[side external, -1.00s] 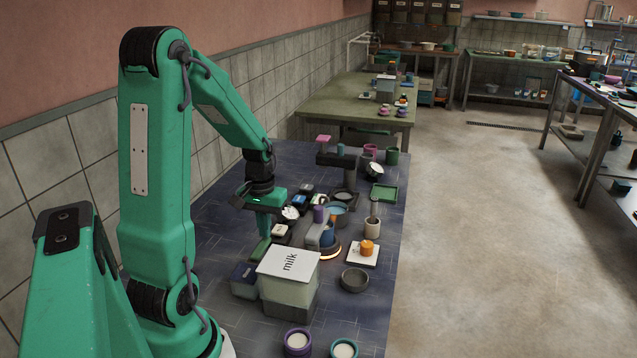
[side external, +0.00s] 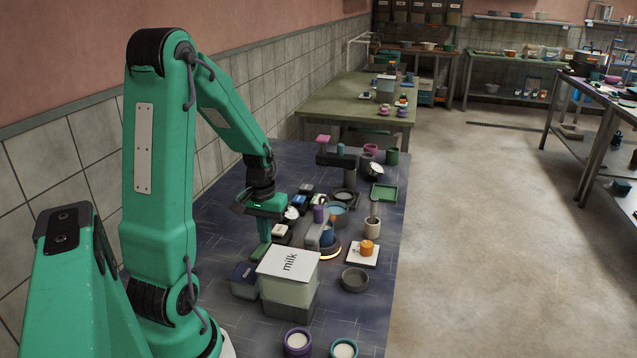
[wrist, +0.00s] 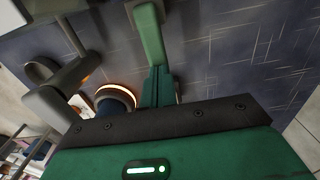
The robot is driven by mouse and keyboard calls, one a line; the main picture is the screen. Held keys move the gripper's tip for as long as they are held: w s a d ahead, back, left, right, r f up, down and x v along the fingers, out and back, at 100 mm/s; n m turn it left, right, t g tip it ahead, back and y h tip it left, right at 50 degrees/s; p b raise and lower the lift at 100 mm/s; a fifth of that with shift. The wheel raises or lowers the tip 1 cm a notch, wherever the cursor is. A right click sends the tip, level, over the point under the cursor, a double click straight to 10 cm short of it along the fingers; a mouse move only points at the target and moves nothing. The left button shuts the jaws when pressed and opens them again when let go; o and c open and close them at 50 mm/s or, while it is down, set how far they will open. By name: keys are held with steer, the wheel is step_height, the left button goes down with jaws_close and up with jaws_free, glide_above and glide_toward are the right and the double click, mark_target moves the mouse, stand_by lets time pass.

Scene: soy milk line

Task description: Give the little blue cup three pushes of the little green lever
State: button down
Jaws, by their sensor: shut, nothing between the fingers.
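The little green lever (side external: 259,251) is beside the milk dispenser (side external: 290,270), on its far left side. In the wrist view the lever (wrist: 149,35) is a pale green bar. My gripper (side external: 264,238) is shut and empty, its fingertips pointing down over the lever. In the wrist view the shut fingers (wrist: 160,78) overlap the lever's near end; I cannot tell whether they touch it. The little blue cup (side external: 327,234) stands on the glowing orange-ringed base, right of my gripper. The cup also shows in the wrist view (wrist: 113,107), partly hidden.
Behind the gripper stand several small cups and containers. Two cups of white liquid, purple-rimmed (side external: 298,341) and teal-rimmed (side external: 344,349), stand near the front.

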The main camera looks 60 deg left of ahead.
steer(key=shift+f, duration=0.65)
steer(key=shift+r, duration=0.15)
stand_by(0.5)
steer(key=shift+r, duration=1.2)
steer(key=shift+r, duration=0.1)
step_height(320, 180, up, 6)
steer(key=shift+f, duration=0.1)
stand_by(0.8)
steer(key=shift+d, duration=0.1)
